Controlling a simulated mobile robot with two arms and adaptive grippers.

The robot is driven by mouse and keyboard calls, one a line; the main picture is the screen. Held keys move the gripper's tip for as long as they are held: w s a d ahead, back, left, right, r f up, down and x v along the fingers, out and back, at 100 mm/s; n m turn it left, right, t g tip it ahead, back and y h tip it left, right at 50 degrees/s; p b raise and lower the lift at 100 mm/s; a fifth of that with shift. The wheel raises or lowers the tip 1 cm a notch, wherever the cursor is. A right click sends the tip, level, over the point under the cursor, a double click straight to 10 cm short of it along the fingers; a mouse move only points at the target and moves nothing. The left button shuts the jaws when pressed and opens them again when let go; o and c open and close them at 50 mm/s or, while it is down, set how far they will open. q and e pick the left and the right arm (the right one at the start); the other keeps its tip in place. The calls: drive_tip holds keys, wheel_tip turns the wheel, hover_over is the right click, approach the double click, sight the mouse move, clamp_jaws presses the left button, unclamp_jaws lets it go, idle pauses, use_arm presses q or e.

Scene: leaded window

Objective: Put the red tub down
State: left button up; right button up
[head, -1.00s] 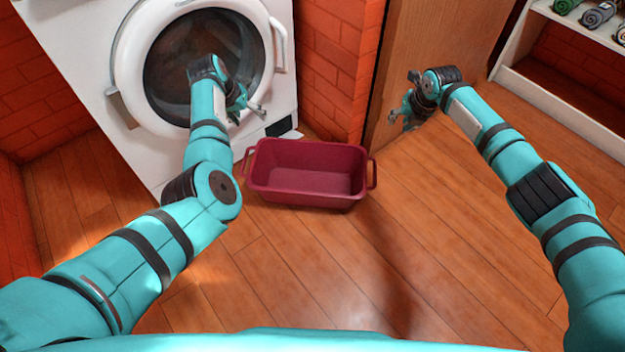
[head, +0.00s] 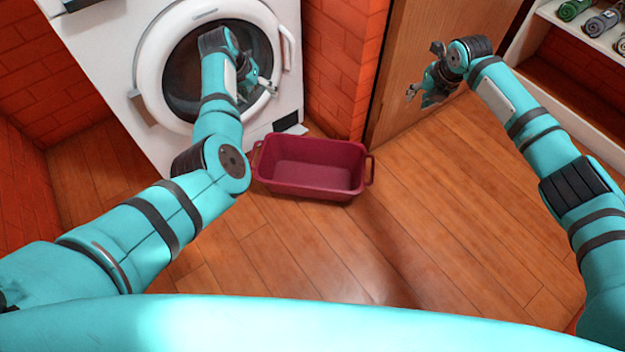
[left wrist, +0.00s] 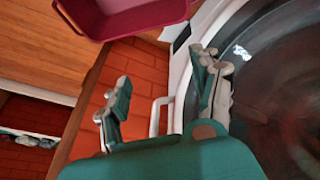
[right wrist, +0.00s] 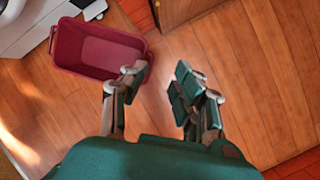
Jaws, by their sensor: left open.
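The red tub (head: 315,187) is a dark pinkish-red rectangular bin with a handle at each end. It rests upright and empty on the wooden floor in front of the washing machine. Its edge shows at the top of the left wrist view (left wrist: 140,20), and its inside shows in the right wrist view (right wrist: 95,52). My left gripper (head: 260,90) is open and empty, above and left of the tub, in front of the washer door. My right gripper (head: 428,88) is open and empty, apart from the tub on its right side, near the wooden panel.
The white washing machine (head: 100,55) with its round door (head: 285,35) stands behind the tub. A brick wall (head: 335,75) and a wooden panel (head: 415,60) are at the back. A white shelf (head: 535,45) holds rolled items. The floor (head: 430,220) right of the tub is clear.

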drive_tip(key=a+v, duration=0.1)
drive_tip(key=v, duration=0.6)
drive_tip(key=shift+d, duration=0.5)
